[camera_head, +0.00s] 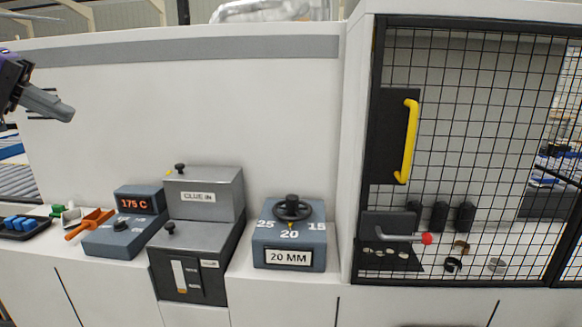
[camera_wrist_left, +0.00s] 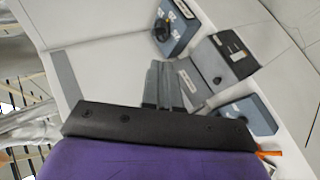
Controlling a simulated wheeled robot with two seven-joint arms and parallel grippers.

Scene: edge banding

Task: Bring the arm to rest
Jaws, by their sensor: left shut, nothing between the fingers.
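My left gripper (camera_head: 52,104) comes in at the upper left of the head view, raised in front of the white machine panel and pointing right and down. Its grey fingers are together with nothing between them. In the left wrist view the shut fingers (camera_wrist_left: 164,86) point toward the machine, apart from everything. My right gripper shows in neither view.
On the white ledge stand a 175 C display box (camera_head: 125,222), a glue box (camera_head: 203,194) and a 20 MM dial box (camera_head: 290,234). An orange scoop (camera_head: 90,224) lies at the left. A mesh door with a yellow handle (camera_head: 407,142) is at the right.

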